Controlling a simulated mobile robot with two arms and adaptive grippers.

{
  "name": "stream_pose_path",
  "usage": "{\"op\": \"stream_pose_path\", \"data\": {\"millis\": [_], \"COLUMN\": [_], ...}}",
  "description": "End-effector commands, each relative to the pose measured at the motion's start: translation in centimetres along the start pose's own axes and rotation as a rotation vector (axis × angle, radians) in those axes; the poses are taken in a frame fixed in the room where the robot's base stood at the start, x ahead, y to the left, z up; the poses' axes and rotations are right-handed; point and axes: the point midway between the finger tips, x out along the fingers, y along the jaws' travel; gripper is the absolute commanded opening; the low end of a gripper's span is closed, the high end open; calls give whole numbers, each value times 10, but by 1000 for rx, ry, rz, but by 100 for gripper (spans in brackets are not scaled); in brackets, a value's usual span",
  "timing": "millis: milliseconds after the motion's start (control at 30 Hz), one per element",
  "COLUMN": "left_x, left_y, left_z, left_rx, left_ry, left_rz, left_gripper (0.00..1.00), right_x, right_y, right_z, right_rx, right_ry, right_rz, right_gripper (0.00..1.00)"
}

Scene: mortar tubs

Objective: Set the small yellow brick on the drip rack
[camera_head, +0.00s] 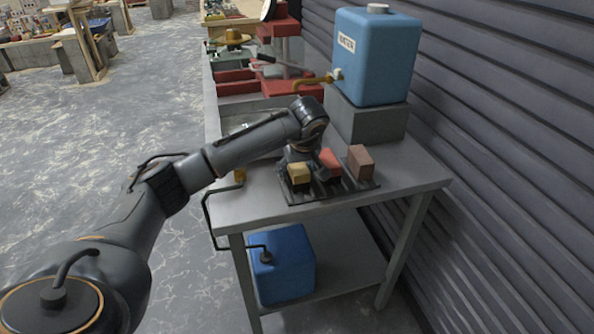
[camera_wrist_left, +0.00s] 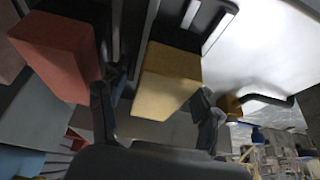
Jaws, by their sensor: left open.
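The small yellow brick (camera_head: 299,174) sits on the dark ribbed drip rack (camera_head: 335,190) at its left end, on the grey bench. My left gripper (camera_head: 308,170) is low over the rack, right at the yellow brick, and is open. In the left wrist view the yellow brick (camera_wrist_left: 167,82) shows between the two spread fingers of my left gripper (camera_wrist_left: 158,112); I cannot tell whether either finger touches it. My arm hides part of the rack's back. My right gripper is not in view.
A red brick (camera_head: 331,162) stands close beside my gripper, and a brown brick (camera_head: 361,161) stands farther right on the rack. A blue water tank (camera_head: 376,55) stands on a grey block (camera_head: 366,121) behind. The bench top (camera_head: 415,172) is clear to the right.

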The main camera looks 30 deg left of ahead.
Motion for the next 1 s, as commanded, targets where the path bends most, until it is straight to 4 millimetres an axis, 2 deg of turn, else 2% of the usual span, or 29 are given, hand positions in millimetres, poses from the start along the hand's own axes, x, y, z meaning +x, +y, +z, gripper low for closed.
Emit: {"op": "stream_pose_path", "data": {"millis": [167, 600, 800, 1000], "left_x": [-13, -101, -120, -123], "left_y": [1, 1, 0, 0], "left_z": [-2, -2, -1, -1], "left_rx": [0, 0, 1, 0], "left_ry": [2, 3, 0, 0], "left_rz": [2, 3, 1, -1], "left_gripper": [64, 64, 64, 64], "right_x": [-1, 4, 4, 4], "right_y": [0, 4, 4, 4], "right_z": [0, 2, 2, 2], "right_rx": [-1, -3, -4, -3], "right_ry": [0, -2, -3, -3], "right_rz": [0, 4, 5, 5], "right_gripper": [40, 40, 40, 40]}}
